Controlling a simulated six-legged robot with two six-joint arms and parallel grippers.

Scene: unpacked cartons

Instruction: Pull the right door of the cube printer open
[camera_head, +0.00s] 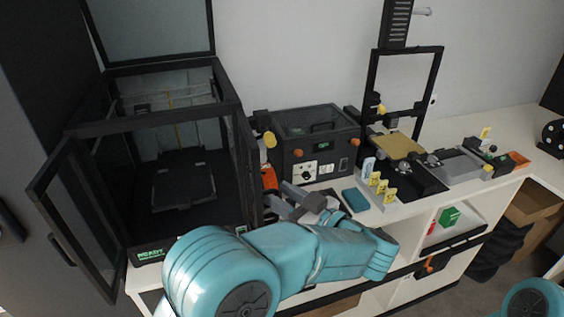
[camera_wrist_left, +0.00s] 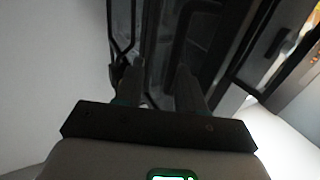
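The cube printer (camera_head: 158,122) is the large black-framed box at the left, with its inside visible through the front. Its left door (camera_head: 76,215) stands swung out to the left. A dark narrow panel at the printer's right front edge (camera_head: 247,165) seems to be the right door, seen nearly edge-on; I cannot tell its exact angle. My left gripper (camera_head: 297,202) is beside this edge, over the bench. In the left wrist view the fingers (camera_wrist_left: 158,88) are apart, with dark frame bars ahead of and between them; contact is unclear. My right gripper is out of view.
A smaller black machine (camera_head: 312,145) stands close to the right of the printer, with orange parts nearby. The printer's lid (camera_head: 150,28) is raised. A bed printer (camera_head: 400,147) stands farther right.

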